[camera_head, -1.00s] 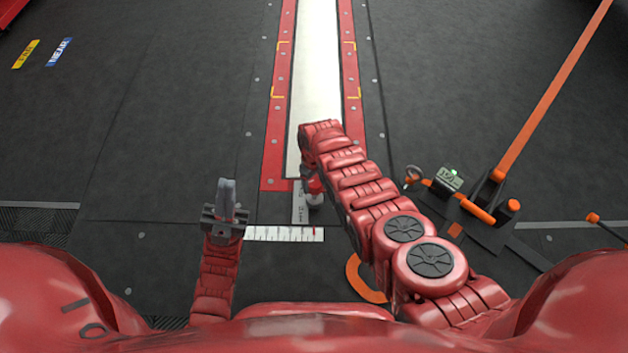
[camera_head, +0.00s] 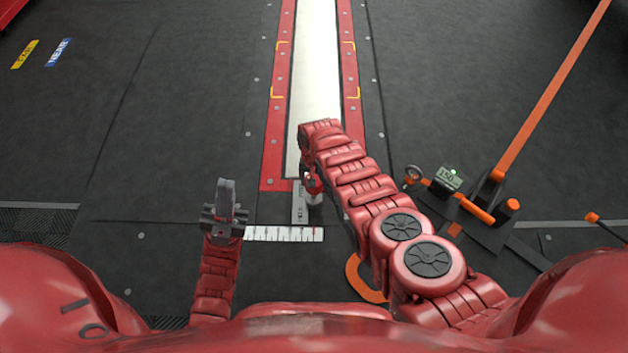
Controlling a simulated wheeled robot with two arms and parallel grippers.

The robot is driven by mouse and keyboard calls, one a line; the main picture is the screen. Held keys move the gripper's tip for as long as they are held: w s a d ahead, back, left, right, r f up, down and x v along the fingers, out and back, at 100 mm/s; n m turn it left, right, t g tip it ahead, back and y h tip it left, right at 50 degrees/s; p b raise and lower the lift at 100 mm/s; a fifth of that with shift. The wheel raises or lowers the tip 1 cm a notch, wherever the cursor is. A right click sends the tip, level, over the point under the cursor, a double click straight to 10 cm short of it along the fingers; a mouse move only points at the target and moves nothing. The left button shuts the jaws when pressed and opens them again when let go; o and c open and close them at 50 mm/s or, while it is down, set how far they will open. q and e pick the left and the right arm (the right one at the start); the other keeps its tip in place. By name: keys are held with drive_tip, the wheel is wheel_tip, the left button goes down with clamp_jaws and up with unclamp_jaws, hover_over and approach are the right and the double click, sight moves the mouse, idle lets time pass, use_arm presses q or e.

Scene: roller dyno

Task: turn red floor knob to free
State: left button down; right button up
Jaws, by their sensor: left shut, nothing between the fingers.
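My left gripper (camera_head: 225,190) shows grey fingers pointing up the picture, shut and empty, over the dark floor left of the white scale strip. My right arm crosses the lower end of the pale track and bends down over a small grey labelled plate (camera_head: 299,214). A small red part and a grey cylinder show beside the bend, above the plate. I cannot tell whether they belong to my wrist or to the red floor knob. No clear knob shows elsewhere. My right fingertips cannot be made out.
The pale track (camera_head: 318,60) has red bolted borders. A white scale strip (camera_head: 285,234) lies below the plate. At right stand an orange post (camera_head: 550,92) and a small display box (camera_head: 449,178). An orange ring (camera_head: 352,278) is partly covered by my right arm.

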drive_tip(key=shift+m, duration=1.6)
drive_tip(key=o, duration=1.3)
drive_tip(key=shift+r, duration=0.1)
